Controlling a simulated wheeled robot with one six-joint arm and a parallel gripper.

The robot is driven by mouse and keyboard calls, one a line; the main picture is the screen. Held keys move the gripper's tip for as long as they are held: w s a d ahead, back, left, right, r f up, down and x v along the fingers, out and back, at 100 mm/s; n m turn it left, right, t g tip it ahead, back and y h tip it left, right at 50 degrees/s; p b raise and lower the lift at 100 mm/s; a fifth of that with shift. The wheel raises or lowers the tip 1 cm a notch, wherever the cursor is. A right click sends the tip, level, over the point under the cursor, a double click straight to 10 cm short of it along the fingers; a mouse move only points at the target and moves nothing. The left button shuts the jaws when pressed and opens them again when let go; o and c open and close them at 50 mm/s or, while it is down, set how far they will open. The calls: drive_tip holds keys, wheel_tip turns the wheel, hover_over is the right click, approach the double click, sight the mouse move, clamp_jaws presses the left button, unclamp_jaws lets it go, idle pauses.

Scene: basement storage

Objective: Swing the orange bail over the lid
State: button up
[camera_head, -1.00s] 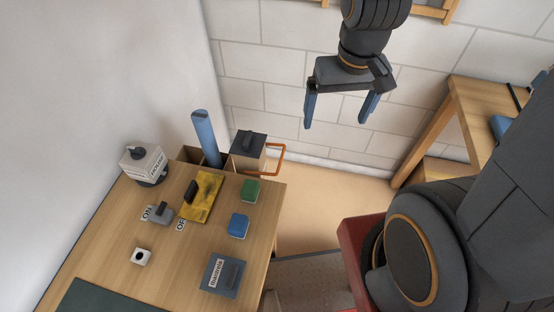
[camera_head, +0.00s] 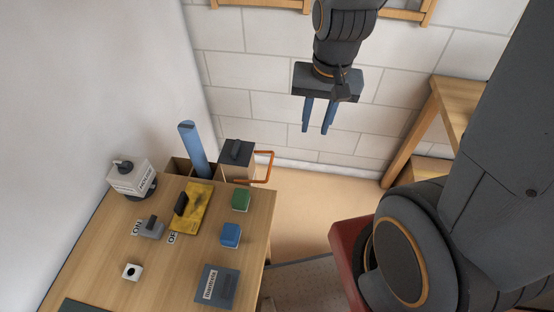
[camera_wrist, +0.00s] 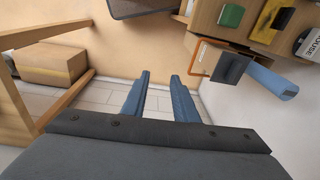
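A light box (camera_head: 239,173) stands at the back right corner of the table, with a dark lid (camera_head: 237,151) that has a black grip on top. The orange bail (camera_head: 271,167) sticks out from the box's right side, clear of the lid. In the wrist view the lid (camera_wrist: 232,67) and the bail (camera_wrist: 196,55) show at upper right. My gripper (camera_head: 316,130) hangs in front of the wall, above and to the right of the box, apart from the bail. Its two blue fingers (camera_wrist: 158,90) stand a narrow gap apart with nothing between them.
A blue cylinder (camera_head: 193,148) leans up beside the box. Green (camera_head: 240,200) and blue (camera_head: 231,235) blocks, a yellow plate (camera_head: 198,215) and a grey switch (camera_head: 151,228) lie on the table. A wooden shelf (camera_head: 440,95) stands right; floor between is free.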

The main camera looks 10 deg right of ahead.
drive_tip(key=f+m, duration=0.1)
drive_tip(key=m, duration=0.1)
drive_tip(key=w+a+f+m, duration=0.1)
drive_tip(key=m, duration=0.2)
drive_tip(key=f+m, duration=0.1)
drive_tip(key=m, duration=0.1)
drive_tip(key=shift+w+a+f, duration=0.35)
drive_tip(key=shift+a, duration=0.05)
clamp_jaws()
wheel_tip(320, 180, down, 6)
drive_tip(key=w+a+m+p, duration=0.1)
drive_tip(key=a+m, duration=0.1)
drive_tip(key=m, duration=0.9)
drive_tip(key=shift+w+m+g+y, duration=0.25)
drive_tip(key=shift+m+g+y, duration=0.05)
drive_tip(key=shift+g+y, duration=0.1)
drive_tip(key=shift+f, duration=0.1)
